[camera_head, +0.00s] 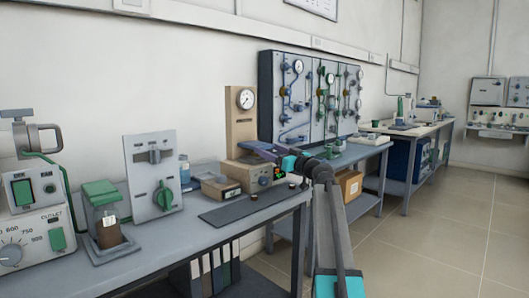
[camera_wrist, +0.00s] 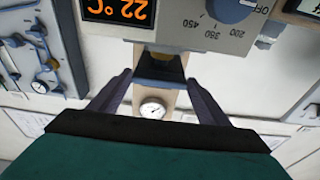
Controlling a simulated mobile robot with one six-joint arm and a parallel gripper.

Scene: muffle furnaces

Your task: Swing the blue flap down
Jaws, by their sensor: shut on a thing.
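The blue flap (camera_wrist: 160,84) shows in the wrist view as a narrow dark-blue bar across the tan column, beside a dark recess. The head view shows my gripper (camera_head: 259,149) reaching in from the right, in front of the tan furnace column (camera_head: 233,125). There my fingers hide most of the flap, and its exact tilt cannot be told. The wrist picture is upside down, with the grey control box (camera_wrist: 200,38) at the top.
The column carries a round gauge (camera_head: 246,98). The control box has a dial (camera_wrist: 232,8) and an orange display (camera_wrist: 118,10) reading 22 °C. A pipe panel (camera_head: 312,98) stands behind on the right.

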